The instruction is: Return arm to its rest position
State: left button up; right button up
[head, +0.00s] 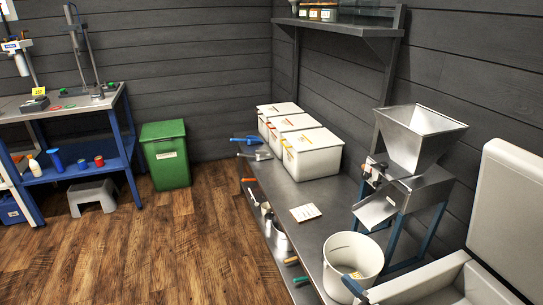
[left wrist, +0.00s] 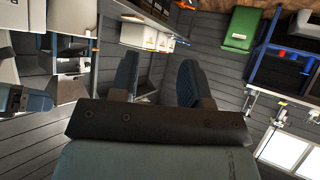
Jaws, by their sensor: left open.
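My left gripper (left wrist: 157,82) shows in the left wrist view, with its two dark fingers spread apart and nothing between them. The fingers are clear of the bench, with the room seen upside down beyond them. Neither arm shows in the head view.
A dark bench (head: 292,232) runs along the right wall. It carries white lidded bins (head: 314,160), a hopper mill (head: 415,145) and a white bucket (head: 352,264). A green bin (head: 166,158) stands by the back wall.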

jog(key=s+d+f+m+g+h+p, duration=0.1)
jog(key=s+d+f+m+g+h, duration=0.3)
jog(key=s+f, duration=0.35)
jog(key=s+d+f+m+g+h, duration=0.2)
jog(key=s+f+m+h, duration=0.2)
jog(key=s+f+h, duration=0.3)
pick_arm(q)
notch_tip(320, 180, up, 15)
jog(key=a+p, duration=0.1)
jog(key=p, duration=1.6)
jog(key=shift+s+a+f+p, duration=0.15)
jog(key=shift+s+f+p, duration=0.05)
jog(key=shift+s+p, duration=0.25)
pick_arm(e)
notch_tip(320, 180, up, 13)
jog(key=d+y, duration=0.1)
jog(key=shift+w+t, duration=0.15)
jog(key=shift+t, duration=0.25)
pick_arm(q)
jog(key=shift+r, duration=0.2)
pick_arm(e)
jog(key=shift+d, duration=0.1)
